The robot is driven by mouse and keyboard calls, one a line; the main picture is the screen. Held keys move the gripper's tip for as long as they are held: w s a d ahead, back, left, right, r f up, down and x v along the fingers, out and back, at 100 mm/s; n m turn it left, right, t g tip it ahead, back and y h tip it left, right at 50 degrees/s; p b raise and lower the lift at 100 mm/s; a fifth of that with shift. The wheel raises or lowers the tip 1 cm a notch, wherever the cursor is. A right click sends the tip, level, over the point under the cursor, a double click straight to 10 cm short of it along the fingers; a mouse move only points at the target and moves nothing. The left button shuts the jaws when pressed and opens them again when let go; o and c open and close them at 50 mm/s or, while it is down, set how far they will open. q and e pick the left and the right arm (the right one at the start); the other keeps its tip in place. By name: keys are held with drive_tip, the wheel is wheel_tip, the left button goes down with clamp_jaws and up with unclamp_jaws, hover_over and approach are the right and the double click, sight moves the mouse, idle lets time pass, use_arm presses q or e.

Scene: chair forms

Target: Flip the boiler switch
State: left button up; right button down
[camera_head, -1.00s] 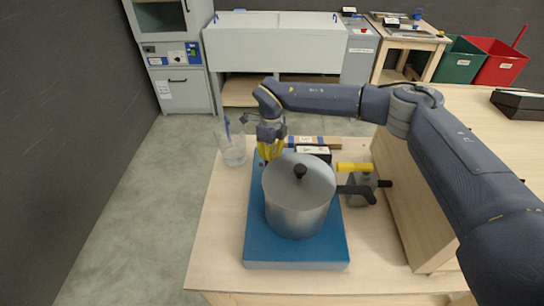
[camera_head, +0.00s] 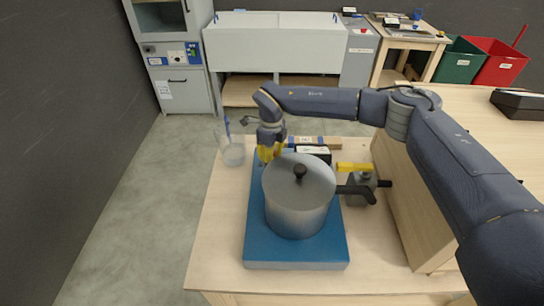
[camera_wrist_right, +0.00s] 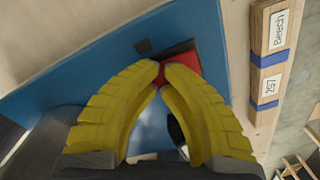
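The boiler is a flat blue unit (camera_head: 298,249) on the wooden table; its blue top also fills much of the right wrist view (camera_wrist_right: 75,85). A red switch (camera_wrist_right: 186,60) shows on it in the right wrist view, with a small dark square beside it. My right gripper (camera_wrist_right: 163,72) has its yellow fingertips close together over the near side of the red switch, partly hiding it; I cannot tell whether they touch it. In the head view my right gripper (camera_head: 268,153) points down at the boiler's far left end, behind the pot. My left gripper is not in view.
A lidded metal pot (camera_head: 298,205) stands on the boiler, close to my gripper. The front left of the table is clear.

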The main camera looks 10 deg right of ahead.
drive_tip(key=shift+f, duration=0.15)
drive_tip(key=shift+r, duration=3.5)
drive_tip(key=shift+r, duration=0.1)
